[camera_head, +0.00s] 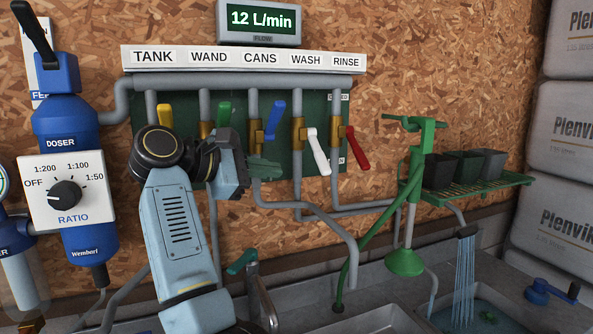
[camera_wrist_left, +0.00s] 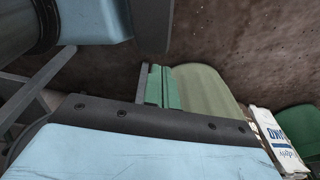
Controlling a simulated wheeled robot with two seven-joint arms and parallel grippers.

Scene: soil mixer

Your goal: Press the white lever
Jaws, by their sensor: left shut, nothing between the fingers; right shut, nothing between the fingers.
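The white lever (camera_head: 318,152) sits on a brass valve under the WASH label and slants down to the right. My right gripper (camera_head: 268,169) is shut and empty. In the head view it lies left of the white lever, level with its lower half, with a gap between them in the picture. It covers the lower parts of the pipes under WAND and CANS. My left gripper (camera_wrist_left: 158,88) shows only in the left wrist view, with its green fingers shut and empty.
The blue lever (camera_head: 276,119) points up just left of the white one. The red lever (camera_head: 357,147) hangs down just right of it. The green lever (camera_head: 224,114) and yellow lever (camera_head: 165,116) are farther left. A green stand (camera_head: 414,200) and a seedling rack (camera_head: 480,190) are right.

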